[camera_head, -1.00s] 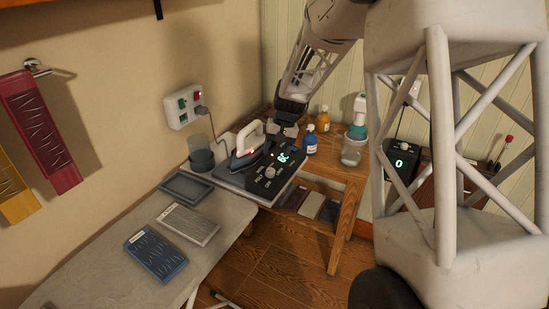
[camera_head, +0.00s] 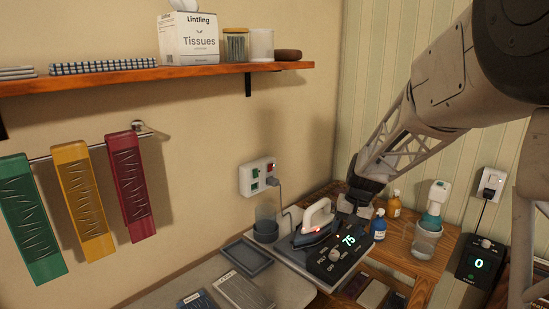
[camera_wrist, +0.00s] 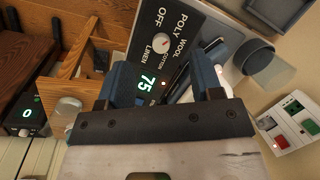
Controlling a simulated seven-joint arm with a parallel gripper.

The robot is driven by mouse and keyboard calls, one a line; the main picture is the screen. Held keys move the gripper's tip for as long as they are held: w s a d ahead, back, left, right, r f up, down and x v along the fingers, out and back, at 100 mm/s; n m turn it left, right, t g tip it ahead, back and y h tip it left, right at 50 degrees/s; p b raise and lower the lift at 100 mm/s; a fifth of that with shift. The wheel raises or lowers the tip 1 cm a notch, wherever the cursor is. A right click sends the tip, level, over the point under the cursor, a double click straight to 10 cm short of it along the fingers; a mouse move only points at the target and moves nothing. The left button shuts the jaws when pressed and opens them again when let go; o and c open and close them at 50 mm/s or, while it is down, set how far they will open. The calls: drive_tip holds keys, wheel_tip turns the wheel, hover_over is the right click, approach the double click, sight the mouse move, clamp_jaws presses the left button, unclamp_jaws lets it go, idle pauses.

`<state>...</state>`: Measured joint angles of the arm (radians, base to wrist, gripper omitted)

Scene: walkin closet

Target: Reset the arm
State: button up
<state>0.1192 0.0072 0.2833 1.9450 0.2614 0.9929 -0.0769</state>
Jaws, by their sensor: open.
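My arm comes in from the upper right in the head view. My gripper (camera_head: 357,203) hangs at the back of the black control box (camera_head: 335,262), beside the iron. In the wrist view the two blue fingers of my gripper (camera_wrist: 166,84) stand apart with nothing held between them. The control box (camera_wrist: 160,45) lies beyond them, with its dial and a green display reading 75. The iron (camera_head: 313,226) rests at the left of the control box; its body is partly hidden behind my fingers in the wrist view. I cannot tell whether the fingers touch anything.
A green-and-red wall panel (camera_head: 258,177) with a plugged cord is behind the iron. A shelf (camera_head: 150,80) and hanging coloured strips are at left.

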drive_tip(key=s+a+r+h, duration=0.1)
drive_tip(key=s+r, duration=0.2)
drive_tip(key=s, duration=0.3)
drive_tip(key=s+a+r+n+t, duration=0.1)
drive_tip(key=s+r, duration=0.2)
drive_tip(key=s, duration=0.4)
drive_tip(key=s+a+r+h, duration=0.1)
drive_tip(key=s+r, duration=0.2)
drive_tip(key=s, duration=0.3)
drive_tip(key=s+n+t, duration=0.1)
drive_tip(key=s+t, duration=0.1)
drive_tip(key=s, duration=1.5)
drive_tip(key=shift+a+f+h, duration=0.2)
drive_tip(key=shift+a+h, duration=0.1)
drive_tip(key=shift+h, duration=0.1)
